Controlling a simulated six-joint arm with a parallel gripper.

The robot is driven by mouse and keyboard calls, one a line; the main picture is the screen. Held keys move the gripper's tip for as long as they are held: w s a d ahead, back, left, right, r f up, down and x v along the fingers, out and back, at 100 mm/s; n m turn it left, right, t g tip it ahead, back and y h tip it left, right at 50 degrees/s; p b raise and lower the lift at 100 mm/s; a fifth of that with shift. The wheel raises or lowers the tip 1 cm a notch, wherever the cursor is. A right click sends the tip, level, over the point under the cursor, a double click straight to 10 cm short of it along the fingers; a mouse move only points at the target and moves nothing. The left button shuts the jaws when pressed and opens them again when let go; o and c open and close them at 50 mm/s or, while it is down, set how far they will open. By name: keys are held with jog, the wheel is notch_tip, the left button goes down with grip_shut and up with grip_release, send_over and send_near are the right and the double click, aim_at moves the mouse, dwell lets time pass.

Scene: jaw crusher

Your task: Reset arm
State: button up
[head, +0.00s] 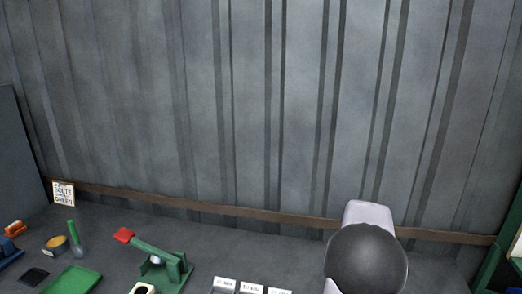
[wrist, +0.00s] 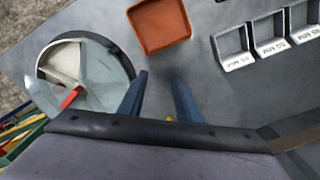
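My gripper (wrist: 160,82) shows in the wrist view as two blue fingers standing apart with nothing between them. It hangs over bare grey tabletop, below an orange-brown square tray (wrist: 186,30) in the picture. In the head view a white and dark-grey rounded part of my arm stands at the lower right, and the fingers are hidden there.
A round glass-like vessel (wrist: 117,92) with a red piece lies left of the fingers. Labelled bins (wrist: 237,62) stand at upper right. A green lever device with a red end (head: 160,262), a green tray (head: 72,281) and a sign (head: 63,194) are at left.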

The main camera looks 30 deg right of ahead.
jog(key=w+a+f+n, duration=0.15)
jog(key=a+n, duration=0.25)
jog(key=a, duration=0.7)
jog(key=w+a+n, duration=0.3)
jog(key=a+n, duration=0.1)
jog(key=a, duration=0.6)
jog(key=s+a+f+n, duration=0.1)
jog(key=s+a+n, duration=0.2)
jog(key=a, duration=0.3)
jog(key=s+a+f+n, duration=0.2)
jog(key=s+a+n, duration=0.2)
jog(key=a, duration=0.3)
